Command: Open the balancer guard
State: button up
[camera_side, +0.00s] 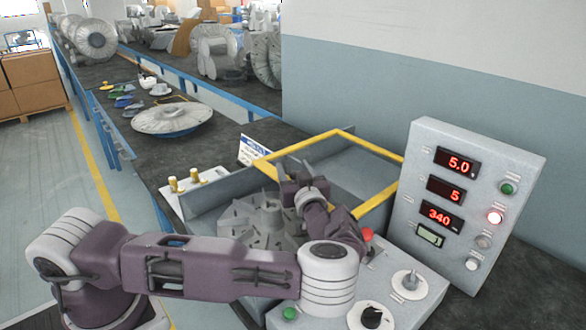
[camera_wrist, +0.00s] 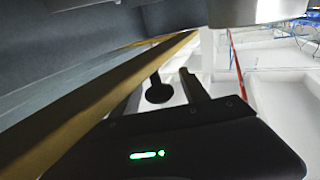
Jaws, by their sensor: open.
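The balancer guard (camera_side: 388,192) is a grey cover edged with yellow bars, at the back of the balancer in the side view. A grey bladed impeller (camera_side: 240,222) sits uncovered in front of it, partly hidden by my arm. My gripper (camera_side: 297,172) is open at the near-left part of the yellow frame, above the impeller. In the wrist view a yellow bar (camera_wrist: 95,112) runs diagonally, close beside the fingers of my gripper (camera_wrist: 174,84). No grip on it shows, and I cannot tell whether the fingers touch it.
A control panel (camera_side: 465,205) with red displays and a lit red lamp stands at the right. Knobs (camera_side: 410,281) and a red button (camera_side: 367,234) sit on the front console. Brass-coloured fittings (camera_side: 183,183) stand at left. A grey disc (camera_side: 172,117) lies on the bench behind.

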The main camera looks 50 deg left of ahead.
jog(key=shift+w+a, duration=0.15)
jog(key=shift+a, duration=0.15)
jog(key=shift+c, duration=0.4)
grip_shut()
dwell(0.8)
